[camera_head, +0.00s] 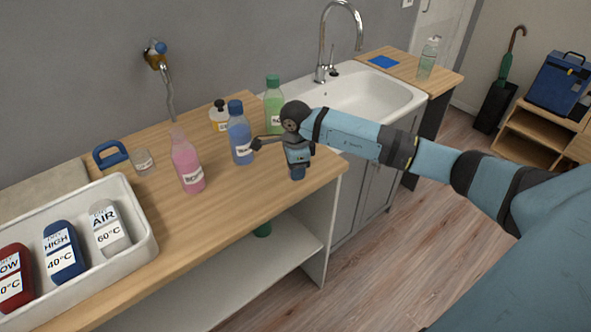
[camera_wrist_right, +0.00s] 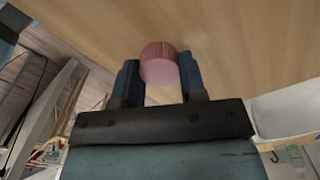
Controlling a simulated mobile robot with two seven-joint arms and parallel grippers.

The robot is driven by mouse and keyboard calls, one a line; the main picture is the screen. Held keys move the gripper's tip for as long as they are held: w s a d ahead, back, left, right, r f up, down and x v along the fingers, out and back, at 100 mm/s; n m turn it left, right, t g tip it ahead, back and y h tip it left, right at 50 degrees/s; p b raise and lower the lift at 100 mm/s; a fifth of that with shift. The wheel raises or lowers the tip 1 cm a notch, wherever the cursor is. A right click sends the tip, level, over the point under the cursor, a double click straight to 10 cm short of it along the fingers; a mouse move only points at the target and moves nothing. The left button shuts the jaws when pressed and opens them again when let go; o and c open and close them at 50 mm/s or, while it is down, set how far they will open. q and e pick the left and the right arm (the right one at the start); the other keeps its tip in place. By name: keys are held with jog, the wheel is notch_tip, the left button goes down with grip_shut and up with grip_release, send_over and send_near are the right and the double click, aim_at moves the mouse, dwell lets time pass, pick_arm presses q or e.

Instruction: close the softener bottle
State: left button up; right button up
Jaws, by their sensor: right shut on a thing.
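The pink bottle (camera_head: 187,167) stands upright on the wooden worktop, left of the blue bottle. Its narrow neck shows no cap; its label is too small to read surely, but it appears to be the softener. My right gripper (camera_head: 297,174) is near the worktop's front right edge, pointing down, to the right of the pink bottle and apart from it. In the right wrist view my right gripper (camera_wrist_right: 160,80) is shut on a round pink cap (camera_wrist_right: 159,52), held between its fingers. The cap is not clearly visible in the head view. My left gripper is out of view.
A capped blue bottle (camera_head: 239,136) stands between the pink bottle and my right gripper. A glass (camera_head: 143,163) and a white tray (camera_head: 146,232) are left. The worktop (camera_head: 235,195) is clear in front.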

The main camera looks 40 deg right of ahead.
notch_tip(320, 180, up, 20)
jog(key=b, duration=0.1)
dwell(0.4)
